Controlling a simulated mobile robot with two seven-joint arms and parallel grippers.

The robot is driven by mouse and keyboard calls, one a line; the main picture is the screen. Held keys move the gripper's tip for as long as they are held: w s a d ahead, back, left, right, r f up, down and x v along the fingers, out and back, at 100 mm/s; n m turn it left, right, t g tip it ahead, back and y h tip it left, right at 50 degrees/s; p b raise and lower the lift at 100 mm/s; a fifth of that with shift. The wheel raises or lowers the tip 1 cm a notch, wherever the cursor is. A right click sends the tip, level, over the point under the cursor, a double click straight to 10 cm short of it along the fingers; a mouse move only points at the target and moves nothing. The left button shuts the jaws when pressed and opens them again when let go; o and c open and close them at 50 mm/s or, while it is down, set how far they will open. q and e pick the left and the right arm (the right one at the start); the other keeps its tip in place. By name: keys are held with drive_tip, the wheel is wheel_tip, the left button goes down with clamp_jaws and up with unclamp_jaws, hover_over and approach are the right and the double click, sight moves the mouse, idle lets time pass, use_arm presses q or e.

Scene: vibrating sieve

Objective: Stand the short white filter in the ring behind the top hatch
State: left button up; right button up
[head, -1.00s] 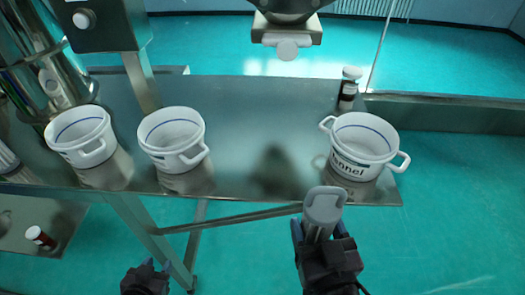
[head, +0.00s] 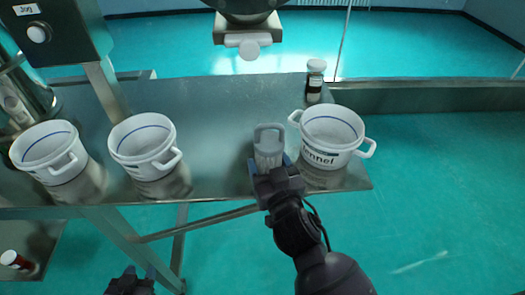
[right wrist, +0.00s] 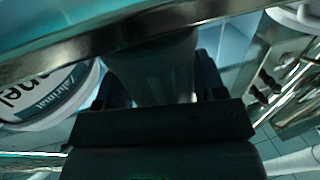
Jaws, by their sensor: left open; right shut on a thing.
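My right gripper (head: 270,172) is shut on the short white filter (head: 268,148), which looks pale grey with a loop-shaped top. It holds the filter upright above the front edge of the metal table, left of the labelled white pot. In the right wrist view the filter (right wrist: 155,72) is a dark, shaded shape between the fingers. My left gripper (head: 130,282) is open and empty at the bottom edge, below the table. A dark machine part with a pale round knob (head: 249,48) hangs at the top centre. I cannot make out the top hatch or its ring.
Two white pots (head: 145,146) (head: 48,152) stand at the left. A control box (head: 50,32) is at the upper left. The table's middle (head: 220,110) is clear.

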drive_tip(key=x, duration=0.4)
drive_tip(key=shift+w, duration=0.15)
drive_tip(key=shift+f, duration=0.45)
drive_tip(key=o, duration=1)
